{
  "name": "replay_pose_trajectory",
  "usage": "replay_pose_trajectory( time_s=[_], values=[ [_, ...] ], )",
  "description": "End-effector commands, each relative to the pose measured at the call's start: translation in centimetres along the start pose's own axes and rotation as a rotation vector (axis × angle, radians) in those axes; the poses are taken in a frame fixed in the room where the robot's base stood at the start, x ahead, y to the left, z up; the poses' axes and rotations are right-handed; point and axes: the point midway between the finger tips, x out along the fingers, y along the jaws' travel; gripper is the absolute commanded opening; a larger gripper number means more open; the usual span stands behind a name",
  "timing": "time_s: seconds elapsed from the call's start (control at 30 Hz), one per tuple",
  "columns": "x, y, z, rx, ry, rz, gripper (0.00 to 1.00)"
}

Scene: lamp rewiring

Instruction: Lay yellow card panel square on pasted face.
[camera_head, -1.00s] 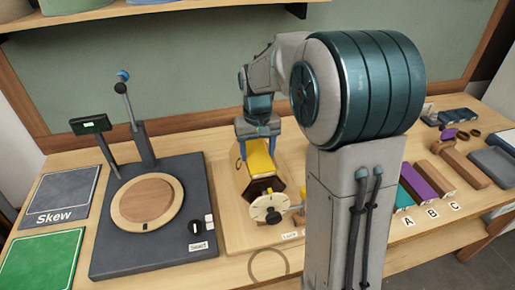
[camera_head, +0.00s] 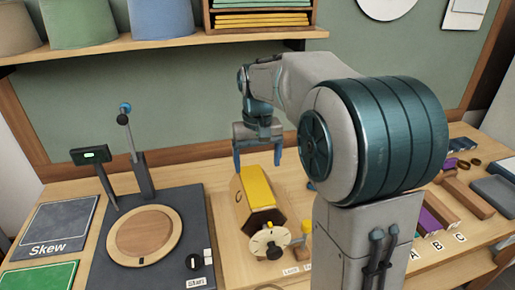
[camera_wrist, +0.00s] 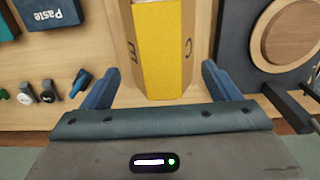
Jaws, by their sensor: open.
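In the wrist view the yellow panel (camera_wrist: 165,55) runs lengthwise between my fingers, lying on the wooden form. My gripper (camera_head: 257,160) is open and empty above and behind the far end of the panel, apart from it. Its two blue fingers also show in the wrist view (camera_wrist: 160,88). I cannot tell how exactly the panel edges match the face beneath.
A dark press base with a round wooden disc (camera_head: 144,233) and upright lever (camera_head: 125,120) stands left of the drum. A "Skew" mat (camera_head: 55,222) and green mat (camera_head: 38,277) lie farther left. Labelled strips (camera_head: 440,212) lie right. A shelf (camera_head: 165,38) hangs above.

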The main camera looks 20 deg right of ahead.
Motion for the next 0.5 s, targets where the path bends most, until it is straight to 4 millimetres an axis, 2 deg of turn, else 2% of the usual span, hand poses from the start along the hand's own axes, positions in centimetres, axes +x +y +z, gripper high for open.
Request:
replay_pose_trajectory(
  time_s=[0.13, 0.33, 0.43, 0.5],
  values=[
    [-2.7, 0.0, 0.0, 0.0, 0.003, 0.0, 0.83],
    [-4.3, 0.0, 0.2, 0.0, 0.003, 0.0, 0.83],
    [-4.5, 0.0, 1.5, -0.001, 0.019, 0.002, 0.83],
    [-4.4, -0.1, 3.2, -0.001, 0.041, 0.004, 0.83]
  ],
)
